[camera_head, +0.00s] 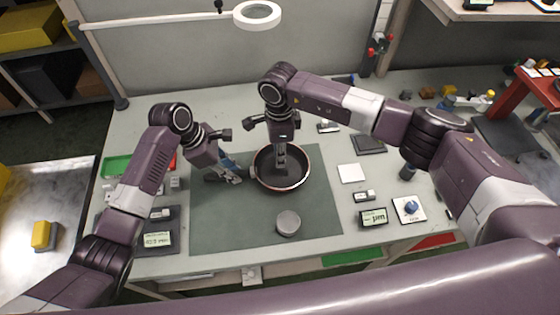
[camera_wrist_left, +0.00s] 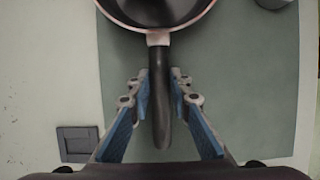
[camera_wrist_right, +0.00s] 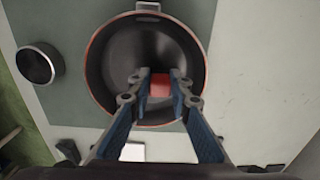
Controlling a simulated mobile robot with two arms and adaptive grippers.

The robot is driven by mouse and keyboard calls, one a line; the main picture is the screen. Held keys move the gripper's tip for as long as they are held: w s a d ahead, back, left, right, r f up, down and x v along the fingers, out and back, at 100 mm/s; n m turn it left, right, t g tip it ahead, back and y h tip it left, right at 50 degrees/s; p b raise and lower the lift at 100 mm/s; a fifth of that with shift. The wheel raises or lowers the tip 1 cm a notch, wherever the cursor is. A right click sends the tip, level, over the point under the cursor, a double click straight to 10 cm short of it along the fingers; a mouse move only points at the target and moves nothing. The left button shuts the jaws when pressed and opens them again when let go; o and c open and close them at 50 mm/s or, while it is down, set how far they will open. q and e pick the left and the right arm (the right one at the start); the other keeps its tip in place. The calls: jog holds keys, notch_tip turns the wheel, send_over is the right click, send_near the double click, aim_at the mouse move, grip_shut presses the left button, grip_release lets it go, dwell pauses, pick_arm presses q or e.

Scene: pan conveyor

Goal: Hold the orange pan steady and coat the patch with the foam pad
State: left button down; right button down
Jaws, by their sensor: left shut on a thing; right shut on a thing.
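The dark pan with an orange-red rim (camera_head: 297,172) sits on the green mat (camera_head: 225,225); its rim also shows at the top of the left wrist view (camera_wrist_left: 188,17). My left gripper (camera_head: 236,174) is shut around the pan's dark handle (camera_wrist_left: 160,110). My right gripper (camera_wrist_right: 160,78) points down inside the pan, shut on a small red block, seemingly the foam pad (camera_wrist_right: 160,90). In the right wrist view the block is over the pan's floor; I cannot tell whether it touches. No distinct patch can be made out on the pan floor.
A grey round tin (camera_head: 288,225) stands on the mat in front of the pan. A white square (camera_head: 351,173) and a display box (camera_head: 373,218) lie to the right. Another display (camera_head: 157,240) is at the front left. The mat's front left is clear.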

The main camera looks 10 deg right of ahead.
jog(key=shift+r, duration=3.1)
pick_arm(q)
jog(key=c, duration=1.7)
grip_release()
jog(key=v, duration=1.2)
jog(key=shift+d, duration=0.1)
